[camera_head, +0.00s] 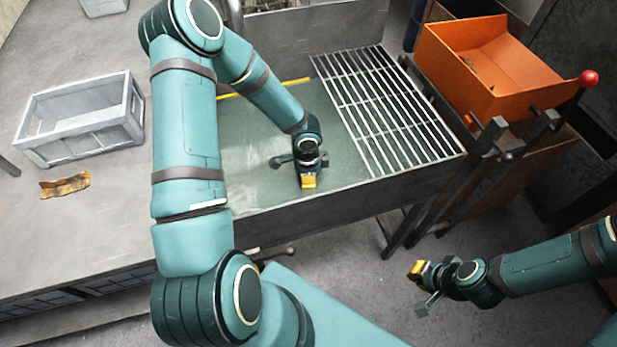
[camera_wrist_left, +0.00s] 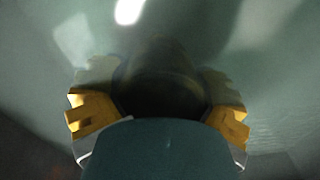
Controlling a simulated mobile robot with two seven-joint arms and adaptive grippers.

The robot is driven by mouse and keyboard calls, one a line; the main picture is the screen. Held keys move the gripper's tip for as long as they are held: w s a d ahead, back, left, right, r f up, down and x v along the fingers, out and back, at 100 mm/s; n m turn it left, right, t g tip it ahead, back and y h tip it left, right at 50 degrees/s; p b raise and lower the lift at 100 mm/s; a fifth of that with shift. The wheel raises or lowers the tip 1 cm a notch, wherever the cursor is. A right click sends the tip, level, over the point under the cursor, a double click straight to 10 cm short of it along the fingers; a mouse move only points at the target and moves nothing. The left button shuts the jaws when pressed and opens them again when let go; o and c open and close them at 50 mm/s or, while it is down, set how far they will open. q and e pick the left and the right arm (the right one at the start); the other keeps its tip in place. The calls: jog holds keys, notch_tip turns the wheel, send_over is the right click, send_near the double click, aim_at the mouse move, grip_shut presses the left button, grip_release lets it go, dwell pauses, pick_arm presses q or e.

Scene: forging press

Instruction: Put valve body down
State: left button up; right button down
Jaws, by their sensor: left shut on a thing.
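My left gripper (camera_head: 308,182) reaches down over the greenish liquid of the metal tank (camera_head: 290,207), near the tank's front wall. In the left wrist view its yellow fingertips (camera_wrist_left: 160,115) stand on both sides of a dark, round, shadowed thing, the valve body (camera_wrist_left: 162,88), and are shut on it. In the head view I cannot make out the valve body apart from the gripper. Whether it touches the liquid or the tank floor is unclear. My right gripper (camera_head: 418,272) hangs above the floor at the lower right, with no object visible in it; its finger gap cannot be made out.
A slatted metal grate (camera_head: 385,105) covers the tank's right part. An orange bin (camera_head: 450,62) stands beyond it, near a red-knobbed lever (camera_head: 588,78). A grey crate (camera_head: 85,120) and a rusty piece (camera_head: 65,185) are on the left table, which has clear surface around them.

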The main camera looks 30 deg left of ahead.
pick_arm(q)
jog(key=shift+f, duration=0.15)
jog(key=o, duration=1.3)
jog(key=shift+o, duration=0.2)
jog(key=shift+r, duration=0.2)
notch_tip(320, 180, up, 12)
jog(key=p, duration=0.4)
jog(key=shift+a, duration=0.15)
jog(key=shift+s, duration=0.1)
